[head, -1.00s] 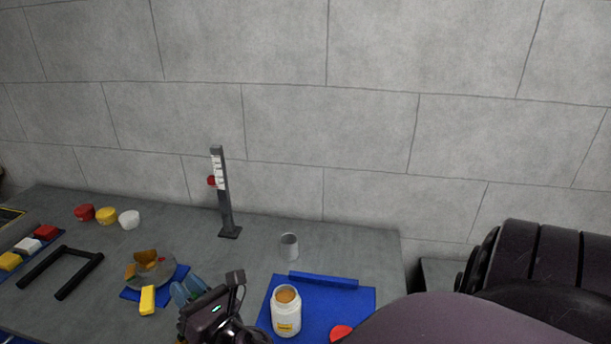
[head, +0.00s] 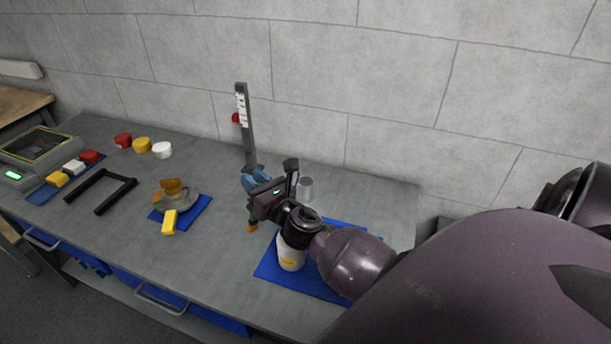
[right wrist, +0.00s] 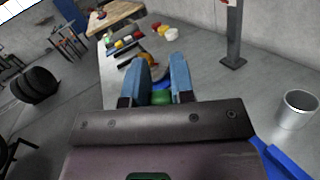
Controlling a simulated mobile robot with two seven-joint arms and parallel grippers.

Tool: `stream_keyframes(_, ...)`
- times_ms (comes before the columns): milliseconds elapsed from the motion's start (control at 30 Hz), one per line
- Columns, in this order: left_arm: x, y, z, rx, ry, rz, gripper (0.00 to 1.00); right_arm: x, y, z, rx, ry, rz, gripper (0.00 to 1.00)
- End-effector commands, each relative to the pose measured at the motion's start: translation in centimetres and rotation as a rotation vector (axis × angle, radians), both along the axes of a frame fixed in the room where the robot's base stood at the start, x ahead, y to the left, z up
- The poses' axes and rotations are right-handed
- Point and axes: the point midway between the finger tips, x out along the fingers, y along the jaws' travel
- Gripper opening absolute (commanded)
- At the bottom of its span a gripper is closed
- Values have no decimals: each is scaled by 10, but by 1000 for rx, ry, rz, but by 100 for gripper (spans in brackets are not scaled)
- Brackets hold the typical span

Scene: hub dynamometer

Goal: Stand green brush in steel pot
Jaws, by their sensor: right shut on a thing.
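My right gripper (head: 252,184) is above the table with its blue fingers shut on the green brush (head: 252,218). The brush hangs below the fingers, its orange-brown end lowest. In the right wrist view, a green part of the brush (right wrist: 162,97) shows between the two fingers (right wrist: 162,80). The steel pot (head: 306,188), a small grey open cup, stands upright on the table just right of the gripper, apart from it. The pot also shows at the right of the right wrist view (right wrist: 297,108). My left gripper is not in view.
A dark upright post with a scale (head: 246,125) stands behind the gripper. A white jar (head: 291,258) stands on a blue mat (head: 270,265) in front of the pot, partly hidden by my arm.

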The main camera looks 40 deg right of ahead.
Motion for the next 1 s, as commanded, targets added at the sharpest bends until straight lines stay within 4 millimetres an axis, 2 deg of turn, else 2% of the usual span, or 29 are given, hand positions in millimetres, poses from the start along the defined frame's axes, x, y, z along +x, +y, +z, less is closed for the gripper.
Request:
stream_keyframes(267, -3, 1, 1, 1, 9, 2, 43, 31, -61, 21, -52, 40, -63, 0)
stream_keyframes(500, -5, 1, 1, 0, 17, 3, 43, 53, -114, 47, -84, 77, -135, 0)
stream_keyframes(800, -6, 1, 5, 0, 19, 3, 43, 73, -179, 90, -116, 121, -240, 0)
stream_keyframes(1000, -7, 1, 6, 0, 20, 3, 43, 79, -209, 115, -126, 144, -295, 0)
